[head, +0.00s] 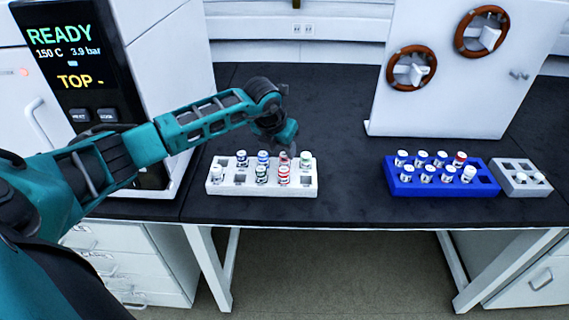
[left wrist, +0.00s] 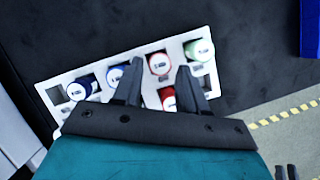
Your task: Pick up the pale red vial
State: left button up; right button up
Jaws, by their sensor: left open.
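The pale red vial (left wrist: 158,63) stands in the back row of the white rack (left wrist: 52,97), with a whitish-pink cap ringed in red. In the head view my left gripper (head: 287,138) hangs over the rack (head: 240,190), and the pale red vial is mostly hidden behind the front vials and the gripper. In the left wrist view the open fingers of my left gripper (left wrist: 160,66) lie one on each side of the pale red vial's cap. They hold nothing. A stronger red vial (left wrist: 168,98) stands in front of it.
A pale green vial (left wrist: 199,50) and a blue vial (left wrist: 115,76) flank the pale red one. A blue rack (head: 411,187) with several vials and a grey rack (head: 520,189) stand at right. A white panel (head: 440,100) with two valve wheels stands behind.

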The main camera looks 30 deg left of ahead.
aim_at(285, 164)
pick_arm(q)
jog(key=shift+x, duration=1.25)
jog(key=shift+c, duration=0.3)
grip_shut()
